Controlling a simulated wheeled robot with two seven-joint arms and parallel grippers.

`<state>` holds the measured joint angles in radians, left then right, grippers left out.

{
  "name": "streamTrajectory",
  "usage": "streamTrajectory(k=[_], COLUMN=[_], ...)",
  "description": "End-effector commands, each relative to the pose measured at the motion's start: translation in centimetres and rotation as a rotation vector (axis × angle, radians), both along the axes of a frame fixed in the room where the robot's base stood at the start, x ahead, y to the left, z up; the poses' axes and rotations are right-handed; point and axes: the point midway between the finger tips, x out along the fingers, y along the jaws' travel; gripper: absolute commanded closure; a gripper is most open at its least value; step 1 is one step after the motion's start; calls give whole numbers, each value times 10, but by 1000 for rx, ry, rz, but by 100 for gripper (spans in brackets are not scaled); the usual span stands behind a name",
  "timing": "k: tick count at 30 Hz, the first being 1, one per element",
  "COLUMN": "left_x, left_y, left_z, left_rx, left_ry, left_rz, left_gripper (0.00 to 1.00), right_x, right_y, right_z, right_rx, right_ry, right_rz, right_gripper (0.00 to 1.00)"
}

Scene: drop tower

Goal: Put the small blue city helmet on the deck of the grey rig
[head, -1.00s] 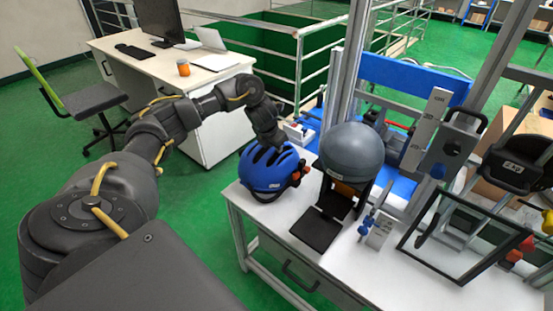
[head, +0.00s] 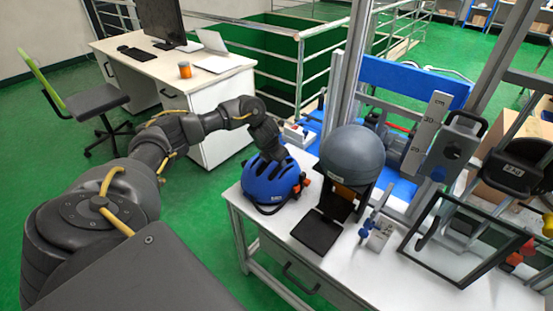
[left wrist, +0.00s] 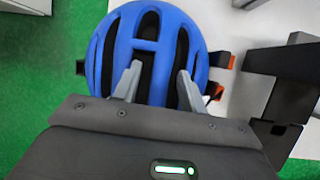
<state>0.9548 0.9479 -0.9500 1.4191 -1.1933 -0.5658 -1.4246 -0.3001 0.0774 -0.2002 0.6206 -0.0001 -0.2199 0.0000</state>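The blue helmet (head: 268,182), with dark vents and a strap below, is at the left end of the white table. It fills the upper middle of the left wrist view (left wrist: 148,42). My left gripper (head: 268,150) is on top of it. In the left wrist view its two grey fingers (left wrist: 160,75) reach into vents on either side of the middle ribs and appear closed on them. The helmet's underside is mostly hidden, so contact with the table is unclear. A grey-framed rig (head: 345,75) stands behind; I cannot tell which surface is its deck. My right gripper is out of view.
A grey headform (head: 352,153) on a black stand is just right of the helmet. A black plate (head: 316,232), a small blue-knobbed device (head: 378,235) and a black frame (head: 465,240) crowd the white table (head: 340,275). A desk (head: 160,75) stands behind left.

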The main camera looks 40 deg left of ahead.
Motion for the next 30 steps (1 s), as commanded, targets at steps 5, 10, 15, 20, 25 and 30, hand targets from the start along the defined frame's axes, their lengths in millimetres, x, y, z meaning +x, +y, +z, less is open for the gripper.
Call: streamTrajectory(k=[5,10,15,20,25,30], left_x=[0,-3,-14,-29,-40,-47], left_y=[0,-1,-4,-7,-9,-11], left_z=[0,10,39,71,99,109], left_rx=[1,-1,0,1,2,1], left_ry=[-1,-4,-7,-6,-5,-1], left_rz=[0,-1,-3,-2,-1,0], left_gripper=[56,56,56,56,56,56], right_x=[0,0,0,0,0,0], right_y=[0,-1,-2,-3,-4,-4], right_z=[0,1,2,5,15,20], right_rx=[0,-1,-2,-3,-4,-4], right_ry=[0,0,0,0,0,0], right_rz=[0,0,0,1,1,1], right_gripper=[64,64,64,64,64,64])
